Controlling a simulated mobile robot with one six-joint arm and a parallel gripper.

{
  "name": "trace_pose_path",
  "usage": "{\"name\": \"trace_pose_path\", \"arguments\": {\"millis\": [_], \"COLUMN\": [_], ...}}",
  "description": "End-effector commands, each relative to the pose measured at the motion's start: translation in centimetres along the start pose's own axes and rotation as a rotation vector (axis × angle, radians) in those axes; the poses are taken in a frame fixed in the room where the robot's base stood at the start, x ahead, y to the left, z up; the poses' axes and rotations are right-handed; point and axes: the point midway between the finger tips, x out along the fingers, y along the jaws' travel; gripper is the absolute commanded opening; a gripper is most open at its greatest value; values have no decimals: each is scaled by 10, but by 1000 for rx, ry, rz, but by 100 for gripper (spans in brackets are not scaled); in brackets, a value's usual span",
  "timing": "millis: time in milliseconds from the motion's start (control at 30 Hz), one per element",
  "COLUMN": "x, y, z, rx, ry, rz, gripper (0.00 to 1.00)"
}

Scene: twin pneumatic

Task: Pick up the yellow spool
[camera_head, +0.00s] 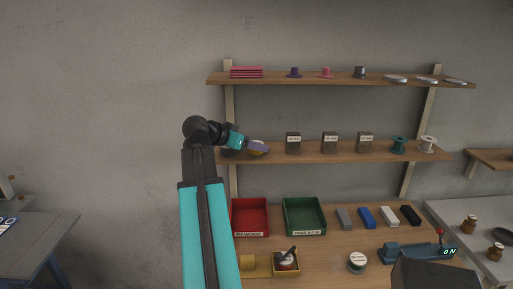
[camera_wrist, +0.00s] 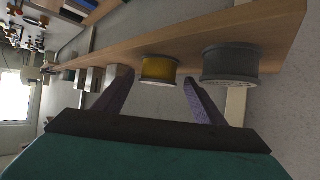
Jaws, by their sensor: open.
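The yellow spool (camera_wrist: 158,70) stands on the middle wall shelf. In the wrist view it shows between the two purple fingertips of my gripper (camera_wrist: 158,78), with a gap on each side. In the head view my gripper (camera_head: 259,147) reaches the left part of the middle shelf and hides most of the yellow spool (camera_head: 256,153). My gripper is open and holds nothing. How far the fingertips reach around the spool is hard to tell.
A grey spool (camera_wrist: 231,64) stands close beside the yellow one. Several dark labelled boxes (camera_head: 293,143) stand farther right on the same shelf (camera_head: 275,158), then a teal spool (camera_head: 399,144) and a white spool (camera_head: 428,144). The upper shelf (camera_head: 350,78) runs above.

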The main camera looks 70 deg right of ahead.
Motion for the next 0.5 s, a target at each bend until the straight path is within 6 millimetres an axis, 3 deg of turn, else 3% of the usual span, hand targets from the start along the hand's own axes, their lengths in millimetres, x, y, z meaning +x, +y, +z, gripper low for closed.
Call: {"name": "trace_pose_path", "arguments": {"millis": [100,367,500], "x": [0,0,0], "y": [0,0,0], "z": [0,0,-1], "rx": [0,0,0], "ry": [0,0,1], "rz": [0,0,0], "gripper": [64,21,21]}}
